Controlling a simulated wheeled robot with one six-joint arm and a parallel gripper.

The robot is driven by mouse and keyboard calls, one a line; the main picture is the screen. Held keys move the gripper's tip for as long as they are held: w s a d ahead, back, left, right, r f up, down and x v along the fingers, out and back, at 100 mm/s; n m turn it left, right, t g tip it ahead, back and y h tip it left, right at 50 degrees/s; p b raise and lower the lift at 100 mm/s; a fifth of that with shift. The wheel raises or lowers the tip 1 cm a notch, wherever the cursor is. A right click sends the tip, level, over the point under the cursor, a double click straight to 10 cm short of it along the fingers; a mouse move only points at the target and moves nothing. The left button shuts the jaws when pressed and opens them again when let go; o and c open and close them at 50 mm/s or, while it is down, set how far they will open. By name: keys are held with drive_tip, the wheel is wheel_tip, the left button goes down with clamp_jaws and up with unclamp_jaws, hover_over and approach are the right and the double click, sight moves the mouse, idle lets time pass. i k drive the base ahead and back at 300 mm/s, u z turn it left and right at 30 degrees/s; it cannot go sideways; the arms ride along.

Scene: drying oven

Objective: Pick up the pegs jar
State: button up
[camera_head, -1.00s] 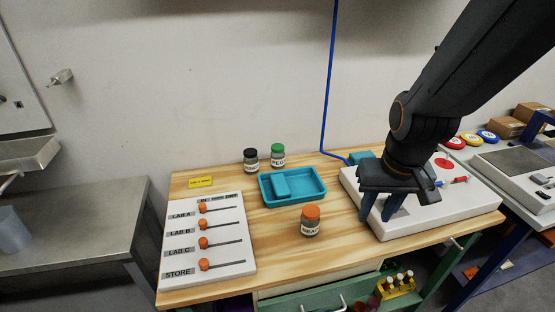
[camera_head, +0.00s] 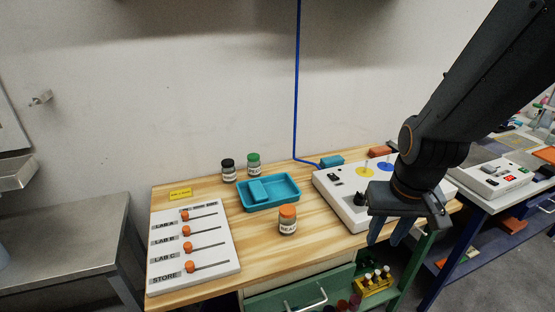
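Three jars stand upright on the wooden bench (camera_head: 330,238). One has a black lid (camera_head: 228,171), and beside it one has a green lid (camera_head: 253,166); both are at the back, and their labels are too small to read surely. A third jar with an orange lid (camera_head: 288,220) stands nearer the front, its label starting "BEA". Which jar holds pegs I cannot tell for sure. My gripper (camera_head: 388,232) hangs at the right, over the front edge of the white panel, away from all the jars. Its blue fingers point down, apart, with nothing seen between them.
A teal tray (camera_head: 290,203) lies between the back jars and the orange-lidded jar. A white slider board (camera_head: 215,247) lies at left, a white control box (camera_head: 335,197) at right. A blue cable (camera_head: 296,90) runs down the wall.

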sight(254, 165)
drive_tip(key=z, duration=0.3)
drive_tip(key=i, duration=0.95)
drive_tip(key=u, duration=0.15)
